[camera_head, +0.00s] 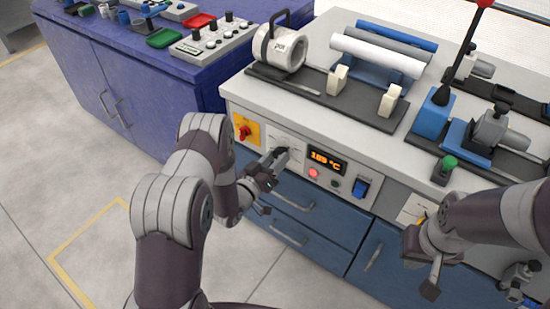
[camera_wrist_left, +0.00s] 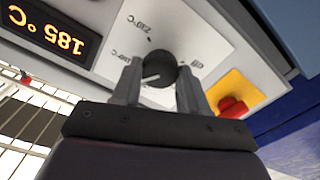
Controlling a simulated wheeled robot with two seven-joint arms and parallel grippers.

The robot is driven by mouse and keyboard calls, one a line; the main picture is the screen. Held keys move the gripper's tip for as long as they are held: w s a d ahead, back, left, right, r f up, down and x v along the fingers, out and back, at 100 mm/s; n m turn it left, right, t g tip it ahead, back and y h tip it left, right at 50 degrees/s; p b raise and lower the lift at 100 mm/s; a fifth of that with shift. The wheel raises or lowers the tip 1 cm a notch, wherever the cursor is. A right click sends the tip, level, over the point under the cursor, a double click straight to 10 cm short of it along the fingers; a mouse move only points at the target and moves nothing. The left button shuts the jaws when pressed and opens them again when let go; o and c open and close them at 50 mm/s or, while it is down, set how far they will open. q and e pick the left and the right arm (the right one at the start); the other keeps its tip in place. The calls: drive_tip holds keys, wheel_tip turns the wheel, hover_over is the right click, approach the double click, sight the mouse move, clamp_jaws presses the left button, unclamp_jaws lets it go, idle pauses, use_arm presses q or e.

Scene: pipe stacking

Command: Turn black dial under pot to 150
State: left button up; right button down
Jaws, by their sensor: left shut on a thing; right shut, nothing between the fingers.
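The black dial (camera_wrist_left: 159,70) sits on a white scale plate (camera_head: 291,143) on the front panel below the pot. My left gripper (camera_head: 279,158) is shut on the dial, one finger on each side in the left wrist view (camera_wrist_left: 158,82). In the head view the fingers mostly hide the dial. The orange display (camera_head: 326,162) right of the dial reads 185 °C in the left wrist view (camera_wrist_left: 45,32). The pot (camera_head: 280,48), white with a black handle, stands on the bench above. My right gripper (camera_head: 431,287) is shut and empty, low at the right in front of the drawers.
A red knob on a yellow plate (camera_head: 245,131) is close left of the dial. A red light (camera_head: 313,173) and a blue switch (camera_head: 361,187) are to its right. Pipes (camera_head: 380,50) lie on a rack above. Blue drawers (camera_head: 300,215) are below the panel.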

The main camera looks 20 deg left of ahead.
use_arm(q)
drive_tip(key=shift+n+p, duration=0.65)
drive_tip(key=shift+n, duration=2.85)
drive_tip(key=o, duration=1.1)
drive_tip(key=shift+c, duration=0.2)
drive_tip(key=p+v, duration=0.1)
drive_tip(key=v, duration=1.2)
drive_tip(key=shift+w, duration=0.1)
